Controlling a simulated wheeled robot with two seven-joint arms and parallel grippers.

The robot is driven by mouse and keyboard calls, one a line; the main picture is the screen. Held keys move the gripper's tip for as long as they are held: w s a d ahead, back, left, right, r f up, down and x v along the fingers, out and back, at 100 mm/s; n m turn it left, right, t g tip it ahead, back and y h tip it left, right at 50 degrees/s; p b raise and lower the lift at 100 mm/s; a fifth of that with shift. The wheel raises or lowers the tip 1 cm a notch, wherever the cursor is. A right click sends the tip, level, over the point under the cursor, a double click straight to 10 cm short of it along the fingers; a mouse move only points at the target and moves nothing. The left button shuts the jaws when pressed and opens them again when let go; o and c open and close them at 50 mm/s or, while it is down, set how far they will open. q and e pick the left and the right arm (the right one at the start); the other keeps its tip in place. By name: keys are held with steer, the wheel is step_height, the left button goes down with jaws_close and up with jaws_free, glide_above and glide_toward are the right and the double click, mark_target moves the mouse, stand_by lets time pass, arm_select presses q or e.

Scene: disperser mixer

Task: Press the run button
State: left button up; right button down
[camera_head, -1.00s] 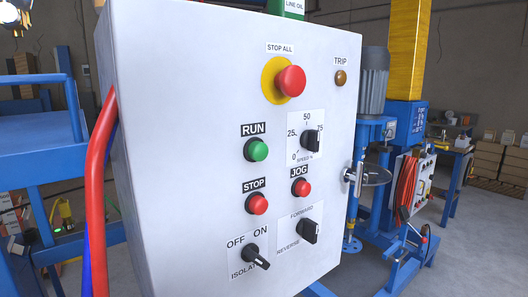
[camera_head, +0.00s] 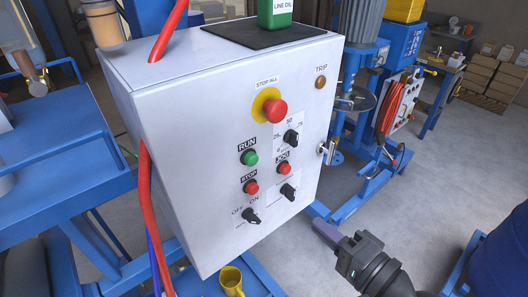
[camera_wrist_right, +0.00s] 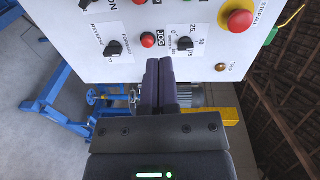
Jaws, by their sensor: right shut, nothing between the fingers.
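The green run button (camera_head: 249,157) sits under the RUN label on the front of the white control box (camera_head: 180,140). The red stop button (camera_head: 251,187) is just below it and the red jog button (camera_head: 283,168) is to its right. My right gripper (camera_head: 318,228) is shut and empty, low and right of the box in the head view, apart from the run button. In the right wrist view its fingers (camera_wrist_right: 160,66) point at the panel near the jog button (camera_wrist_right: 148,40). My left gripper is not in view.
A red emergency stop (camera_head: 273,110), a speed knob (camera_head: 291,137), a forward/reverse switch (camera_head: 288,192) and an isolator switch (camera_head: 250,217) share the panel. A door latch (camera_head: 324,151) juts from its right edge.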

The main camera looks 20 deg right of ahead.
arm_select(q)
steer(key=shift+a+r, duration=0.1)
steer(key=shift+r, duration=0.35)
arm_select(e)
steer(key=r, duration=0.3)
steer(key=shift+s+a+r+t+y, duration=0.3)
steer(key=shift+a+r+y, duration=0.05)
steer(key=shift+a+y, duration=0.05)
steer(key=shift+w, duration=0.1)
steer(key=p, duration=0.3)
glide_toward(255, 162)
steer(key=x, duration=0.7)
steer(key=shift+w+a+r, duration=0.1)
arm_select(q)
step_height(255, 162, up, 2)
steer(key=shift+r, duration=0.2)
arm_select(e)
steer(key=shift+w, duration=0.1)
